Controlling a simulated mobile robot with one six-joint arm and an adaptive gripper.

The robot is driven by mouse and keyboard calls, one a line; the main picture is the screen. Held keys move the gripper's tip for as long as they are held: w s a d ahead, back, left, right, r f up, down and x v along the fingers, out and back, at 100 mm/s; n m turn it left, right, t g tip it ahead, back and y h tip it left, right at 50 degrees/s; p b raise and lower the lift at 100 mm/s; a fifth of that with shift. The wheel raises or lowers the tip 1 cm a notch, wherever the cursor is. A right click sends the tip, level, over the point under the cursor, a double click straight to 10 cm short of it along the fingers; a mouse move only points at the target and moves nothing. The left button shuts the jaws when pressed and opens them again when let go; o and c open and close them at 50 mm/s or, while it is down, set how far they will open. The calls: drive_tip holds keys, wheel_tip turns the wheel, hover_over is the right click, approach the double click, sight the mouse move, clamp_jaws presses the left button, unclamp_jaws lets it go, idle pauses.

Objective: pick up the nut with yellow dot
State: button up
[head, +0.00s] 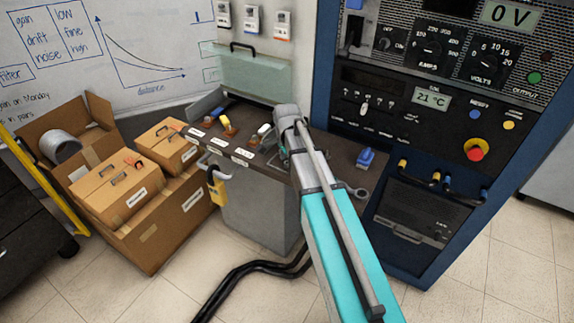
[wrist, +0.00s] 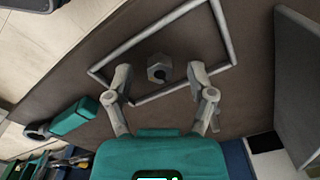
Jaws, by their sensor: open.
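A grey hex nut (wrist: 159,68) with a dark hole sits on the dark bench top (wrist: 255,85) in the wrist view. I can make out no yellow dot on it. My gripper (wrist: 160,74) is open, with one finger on each side of the nut and gaps between. The jaws hold nothing. How high they are above the bench I cannot tell. In the head view my arm reaches over the bench and hides the nut.
A thin grey rectangular outline (wrist: 125,48) surrounds the nut. A grey panel (wrist: 298,85) rises at the right. In the head view, small coloured parts (head: 228,128) and a blue item (head: 366,157) lie on the bench. Cardboard boxes (head: 121,193) stand left; a blue instrument rack (head: 330,75) stands right.

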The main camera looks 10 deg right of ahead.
drive_tip(key=shift+c, duration=0.3)
clamp_jaws()
drive_tip(key=shift+r, duration=0.15)
wheel_tip(320, 180, up, 2)
drive_tip(key=shift+r+p, duration=0.1)
drive_tip(key=shift+p, duration=1.1)
drive_tip(key=s+r+p, duration=1)
drive_tip(key=s, duration=0.4)
drive_tip(key=shift+r+p, duration=0.25)
drive_tip(key=shift+p, duration=0.05)
drive_tip(key=shift+a, duration=0.15)
